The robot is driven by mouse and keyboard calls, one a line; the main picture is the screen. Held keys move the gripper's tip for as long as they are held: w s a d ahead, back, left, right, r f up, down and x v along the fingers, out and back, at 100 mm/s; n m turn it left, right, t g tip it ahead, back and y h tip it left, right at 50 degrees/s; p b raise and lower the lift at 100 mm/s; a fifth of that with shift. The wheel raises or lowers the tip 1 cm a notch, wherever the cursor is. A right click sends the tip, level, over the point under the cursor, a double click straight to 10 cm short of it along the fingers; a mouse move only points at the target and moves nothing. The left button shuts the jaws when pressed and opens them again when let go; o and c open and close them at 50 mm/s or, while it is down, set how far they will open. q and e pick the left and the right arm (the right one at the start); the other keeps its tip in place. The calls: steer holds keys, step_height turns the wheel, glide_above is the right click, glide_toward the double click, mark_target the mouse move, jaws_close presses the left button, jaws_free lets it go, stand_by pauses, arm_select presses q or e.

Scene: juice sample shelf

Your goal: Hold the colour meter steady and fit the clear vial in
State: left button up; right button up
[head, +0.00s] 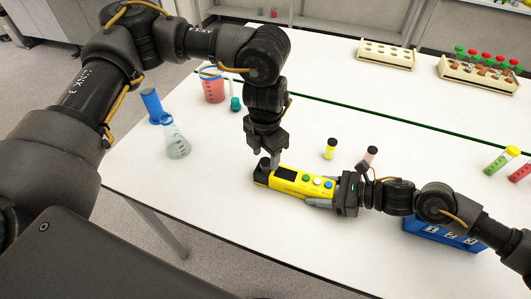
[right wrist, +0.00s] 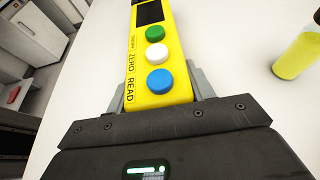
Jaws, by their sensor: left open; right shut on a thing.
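The yellow colour meter (head: 301,184) lies on the white table with a dark screen, green, white and blue buttons, and a black left end. It also shows in the right wrist view (right wrist: 150,100). My right gripper (head: 322,197) is shut on its right end. My left gripper (head: 271,157) is open, pointing down just above and beside the black end. A short dark stub (head: 264,163) stands up from that end, close to the left fingers. I cannot tell whether it is the clear vial's cap. No plainly clear vial shows elsewhere.
A yellow vial (head: 330,149) and a pale pink vial (head: 371,155) stand behind the meter. A flask (head: 175,140) and a beaker with red liquid (head: 213,88) stand at left. A blue rack (head: 425,232) sits under my right arm. Wooden racks (head: 386,55) stand at the back.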

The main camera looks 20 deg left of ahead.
mark_target(266, 161)
arm_select(q)
step_height(266, 161, up, 12)
stand_by(0.5)
stand_by(0.6)
arm_select(e)
steer(key=o, duration=1.3)
steer(key=v, duration=1.2)
steer(key=shift+r, duration=0.1)
